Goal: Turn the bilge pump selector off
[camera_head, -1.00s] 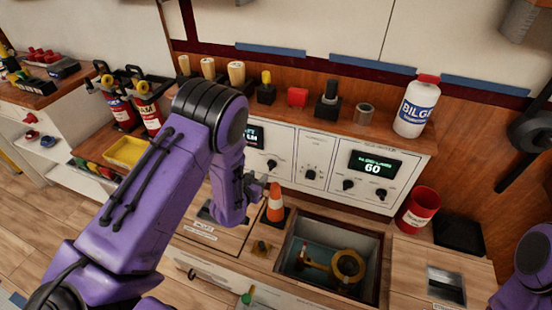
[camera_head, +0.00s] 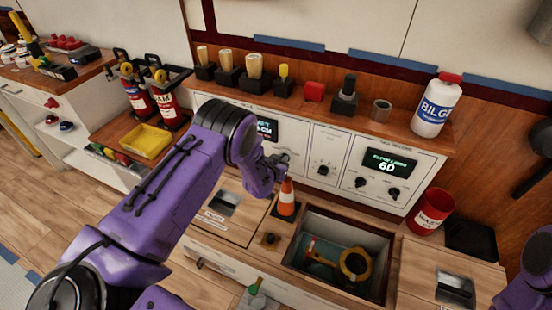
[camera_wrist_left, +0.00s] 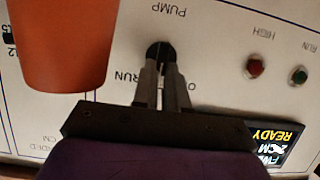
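The pump selector (camera_wrist_left: 160,51) is a round black knob on the white panel, with "PUMP" and "RUN" lettering beside it, upside down in the left wrist view. My left gripper (camera_wrist_left: 161,72) has its two fingers, slightly apart, at this knob, overlapping its near part. Whether they press on it I cannot tell. In the head view my left gripper (camera_head: 281,165) is in front of the left panel, below its lit display (camera_head: 266,128), and hides the knob. The knob's exact setting is unclear. My right gripper is out of view.
An open bin (camera_head: 327,277) with a yellow valve part lies in front. Other knobs (camera_head: 323,169) sit to the right. Bottle (camera_head: 437,105) and blocks line the shelf.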

